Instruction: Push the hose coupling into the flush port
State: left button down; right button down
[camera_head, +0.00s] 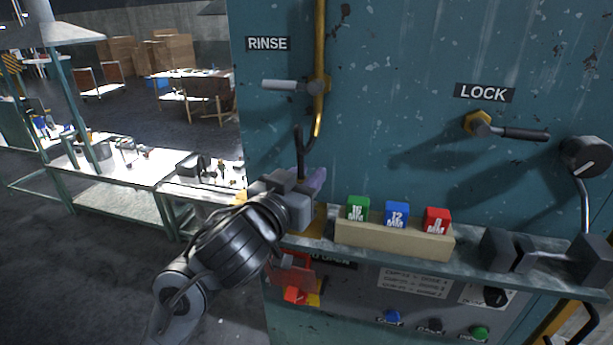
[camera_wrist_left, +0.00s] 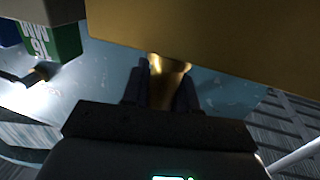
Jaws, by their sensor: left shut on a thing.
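My left gripper (camera_head: 312,184) is at the left end of the panel's shelf, in front of the teal panel. In the left wrist view its dark fingers (camera_wrist_left: 162,90) are shut on a brass-coloured piece (camera_wrist_left: 167,66), which looks like the hose coupling. The gripper hides that piece in the head view. A dark, hose-like length (camera_head: 299,142) rises just behind the gripper; I cannot tell what it joins. A broad gold-coloured surface (camera_wrist_left: 220,35) lies just beyond the brass piece in the wrist view. I cannot make out the flush port.
A tan holder (camera_head: 390,241) with green (camera_head: 357,209), blue (camera_head: 396,214) and red (camera_head: 436,220) blocks stands right of the gripper on the shelf (camera_head: 470,263). A yellow pipe (camera_head: 319,60), RINSE handle (camera_head: 285,86) and LOCK lever (camera_head: 515,133) project from the panel (camera_head: 400,60).

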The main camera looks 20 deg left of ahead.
pick_arm(q)
jog(key=shift+f, duration=0.15)
jog(key=c, duration=0.8)
grip_release()
jog(key=shift+s, duration=0.7)
jog(key=shift+s+a+p, duration=0.25)
jog(key=shift+s+p, duration=0.3)
jog(key=shift+s, duration=1)
jog(key=shift+s+a+p, duration=0.2)
jog(key=shift+s+p, duration=0.4)
jog(key=shift+s, duration=0.95)
jog(key=shift+s+a+p, duration=0.25)
jog(key=shift+s+p, duration=0.3)
jog(key=shift+s, duration=1)
